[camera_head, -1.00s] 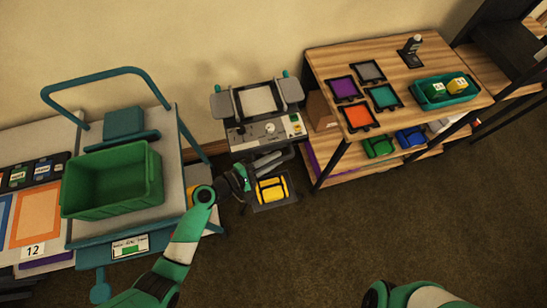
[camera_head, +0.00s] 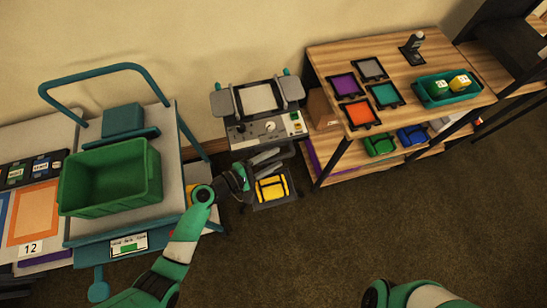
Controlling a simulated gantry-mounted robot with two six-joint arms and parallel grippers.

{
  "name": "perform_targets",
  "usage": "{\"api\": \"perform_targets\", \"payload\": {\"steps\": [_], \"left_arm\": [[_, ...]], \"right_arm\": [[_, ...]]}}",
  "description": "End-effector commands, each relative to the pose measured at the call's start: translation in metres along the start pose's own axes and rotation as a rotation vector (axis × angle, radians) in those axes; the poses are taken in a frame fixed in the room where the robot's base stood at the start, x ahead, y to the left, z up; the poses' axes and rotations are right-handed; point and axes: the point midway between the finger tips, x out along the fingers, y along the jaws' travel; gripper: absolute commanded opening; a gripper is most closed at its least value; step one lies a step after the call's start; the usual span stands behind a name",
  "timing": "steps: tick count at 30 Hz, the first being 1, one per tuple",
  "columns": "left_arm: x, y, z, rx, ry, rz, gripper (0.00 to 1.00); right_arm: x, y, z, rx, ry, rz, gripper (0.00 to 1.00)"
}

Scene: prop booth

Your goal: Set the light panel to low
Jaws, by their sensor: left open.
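The light panel (camera_head: 246,133) stands against the wall in the middle of the view. It has a pale upright screen (camera_head: 258,98) between two grey flaps and a sloped grey control face. A round light knob (camera_head: 269,127) sits near the middle of that face, with small coloured parts at its right end. I cannot read its setting. My left gripper (camera_head: 272,158) is open, just below the front edge of the control face and apart from the knob. My right arm shows at the bottom right; its gripper is out of view.
A yellow case (camera_head: 271,189) lies low below the left gripper. A green bin (camera_head: 110,180) sits on a cart at left. A wooden shelf unit (camera_head: 455,60) at right holds coloured frames and a teal tray (camera_head: 430,99). The floor in front is clear.

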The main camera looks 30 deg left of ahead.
Motion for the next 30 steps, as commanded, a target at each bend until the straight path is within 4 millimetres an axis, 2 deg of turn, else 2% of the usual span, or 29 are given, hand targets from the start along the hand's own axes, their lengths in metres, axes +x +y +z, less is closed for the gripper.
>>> {"api": "perform_targets", "payload": {"steps": [5,11,12,15,19,30], "left_arm": [[-0.032,0.002,0.001,-0.002,0.005,0.001,0.50],[-0.088,0.002,0.000,-0.004,0.009,0.002,0.50],[-0.092,0.009,0.004,-0.005,0.005,-0.004,0.50],[-0.101,0.007,0.003,-0.005,0.004,-0.008,0.50],[-0.109,0.004,0.002,-0.003,0.003,-0.005,0.50],[-0.112,-0.001,0.000,0.000,0.001,-0.001,0.50]], "right_arm": [[0.007,0.000,-0.006,0.000,0.000,0.000,0.50],[0.014,0.000,-0.013,0.000,0.000,0.000,0.50],[0.027,0.000,-0.024,0.000,-0.001,0.000,0.50],[0.040,0.000,-0.037,0.000,0.001,0.000,0.50],[0.049,0.000,-0.045,0.000,0.001,0.000,0.50],[0.050,0.000,-0.046,0.000,0.000,0.000,0.50]]}}
